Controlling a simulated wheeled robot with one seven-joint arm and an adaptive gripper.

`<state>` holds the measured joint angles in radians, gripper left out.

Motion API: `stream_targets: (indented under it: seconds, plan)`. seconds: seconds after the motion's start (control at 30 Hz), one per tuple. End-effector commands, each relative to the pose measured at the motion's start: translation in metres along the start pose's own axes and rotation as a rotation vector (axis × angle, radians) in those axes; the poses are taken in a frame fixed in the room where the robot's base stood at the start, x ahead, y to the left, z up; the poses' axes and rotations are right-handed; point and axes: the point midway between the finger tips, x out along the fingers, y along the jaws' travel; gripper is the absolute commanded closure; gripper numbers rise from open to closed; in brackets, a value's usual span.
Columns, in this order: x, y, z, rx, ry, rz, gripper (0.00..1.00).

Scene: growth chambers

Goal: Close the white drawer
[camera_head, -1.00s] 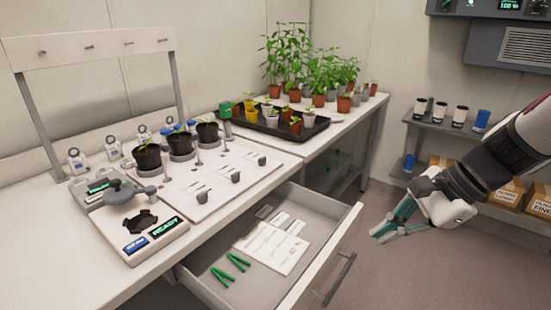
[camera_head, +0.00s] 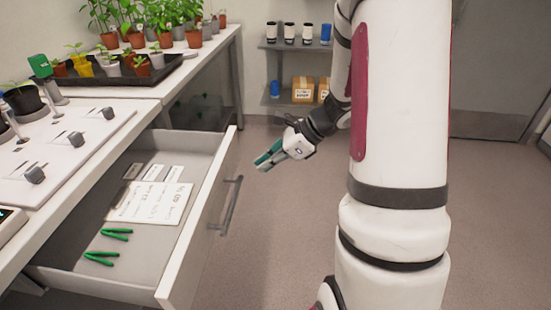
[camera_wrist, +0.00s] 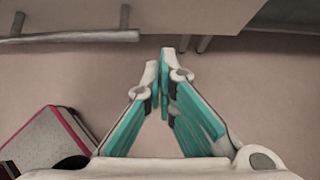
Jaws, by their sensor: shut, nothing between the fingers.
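The white drawer (camera_head: 187,258) is pulled out from under the bench in the head view. It holds green tweezers (camera_head: 101,258) and printed cards (camera_head: 152,202). Its grey bar handle (camera_head: 230,206) is on the front face, and the handle also shows at the upper left of the wrist view (camera_wrist: 70,37). My gripper (camera_head: 262,163) is in the air to the right of the drawer front, apart from it. In the wrist view my gripper (camera_wrist: 165,60) has its teal fingers together, with nothing between them.
The bench (camera_head: 60,193) runs along the left, with a black plant tray (camera_head: 120,82) and potted plants. A shelf (camera_head: 295,46) with jars and cardboard boxes (camera_head: 303,90) stands at the back. The floor (camera_head: 275,240) right of the drawer is clear.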

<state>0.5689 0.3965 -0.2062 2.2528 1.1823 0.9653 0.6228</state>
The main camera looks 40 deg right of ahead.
Motion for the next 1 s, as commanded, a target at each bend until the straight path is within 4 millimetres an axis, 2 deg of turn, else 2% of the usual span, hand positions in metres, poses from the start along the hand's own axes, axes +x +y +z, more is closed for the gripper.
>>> stream_targets:
  seconds: [0.03,0.13,0.33,0.53,1.0]
  plan:
    - [0.013,0.001,-0.002,-0.001,0.0,0.005,1.0]
    - [0.032,0.001,-0.001,-0.001,0.001,0.004,1.0]
    - [0.051,0.001,0.019,-0.004,0.0,0.002,1.0]
    - [0.059,0.0,0.028,-0.002,0.001,0.001,1.0]
    - [0.061,0.001,0.031,-0.003,0.0,0.002,1.0]
